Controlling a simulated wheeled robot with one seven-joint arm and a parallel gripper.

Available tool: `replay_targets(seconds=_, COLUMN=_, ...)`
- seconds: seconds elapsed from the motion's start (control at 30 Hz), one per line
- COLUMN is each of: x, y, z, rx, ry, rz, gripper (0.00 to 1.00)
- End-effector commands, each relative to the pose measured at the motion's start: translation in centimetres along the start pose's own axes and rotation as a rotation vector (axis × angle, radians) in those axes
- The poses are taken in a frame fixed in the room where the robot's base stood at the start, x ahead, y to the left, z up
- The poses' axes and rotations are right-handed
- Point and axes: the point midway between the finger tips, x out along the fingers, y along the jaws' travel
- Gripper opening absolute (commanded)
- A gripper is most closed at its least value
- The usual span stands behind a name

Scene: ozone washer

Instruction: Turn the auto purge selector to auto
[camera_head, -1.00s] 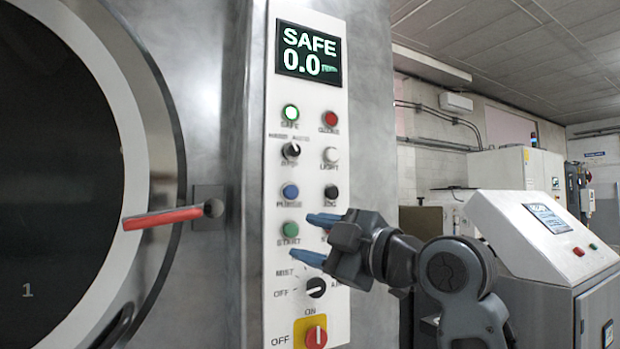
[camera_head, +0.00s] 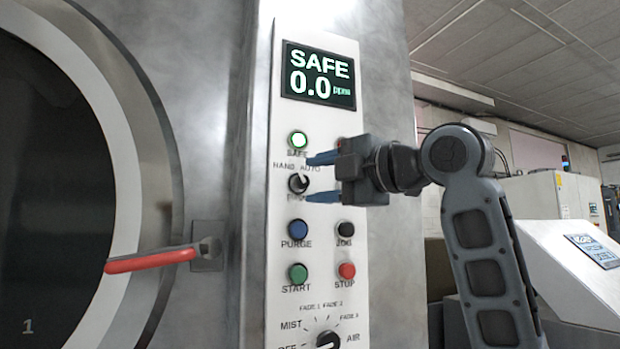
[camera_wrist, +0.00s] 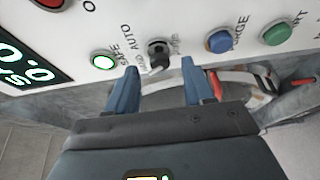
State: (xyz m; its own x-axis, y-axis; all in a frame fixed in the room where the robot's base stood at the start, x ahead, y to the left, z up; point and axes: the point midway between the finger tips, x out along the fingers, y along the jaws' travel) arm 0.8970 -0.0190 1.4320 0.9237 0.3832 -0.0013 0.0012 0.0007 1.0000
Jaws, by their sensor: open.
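The selector (camera_head: 298,183) is a black knob with a pale pointer on the white panel, under the labels HAND and AUTO. In the head view its pointer leans up and to the left, toward HAND. My gripper (camera_head: 322,180) is open, its two blue fingers spread one above and one below the knob's height, just to its right. In the wrist view the knob (camera_wrist: 158,50) shows between the two open fingertips (camera_wrist: 160,75) and beyond them. I cannot tell whether a finger touches it. The gripper hides the right-hand column beside the knob.
A lit green SAFE lamp (camera_head: 298,140) is above the knob and a blue PURGE button (camera_head: 297,230) below it. START (camera_head: 298,273) and STOP (camera_head: 346,271) buttons sit lower. A red door handle (camera_head: 150,260) sticks out at the left.

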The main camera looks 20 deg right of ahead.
Motion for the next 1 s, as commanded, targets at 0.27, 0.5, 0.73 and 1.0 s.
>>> replay_targets(seconds=0.27, x=2.6, y=0.0, z=0.0, rx=0.001, ry=0.001, rz=0.001, gripper=0.52)
replay_targets(seconds=0.5, x=2.8, y=0.0, z=0.0, rx=0.0, ry=0.0, rz=0.001, gripper=0.52)
replay_targets(seconds=0.73, x=2.8, y=0.0, z=0.0, rx=0.0, ry=0.0, rz=0.001, gripper=0.35)
replay_targets(seconds=1.0, x=2.8, y=0.0, z=0.0, rx=0.0, ry=0.0, rz=0.001, gripper=0.09)
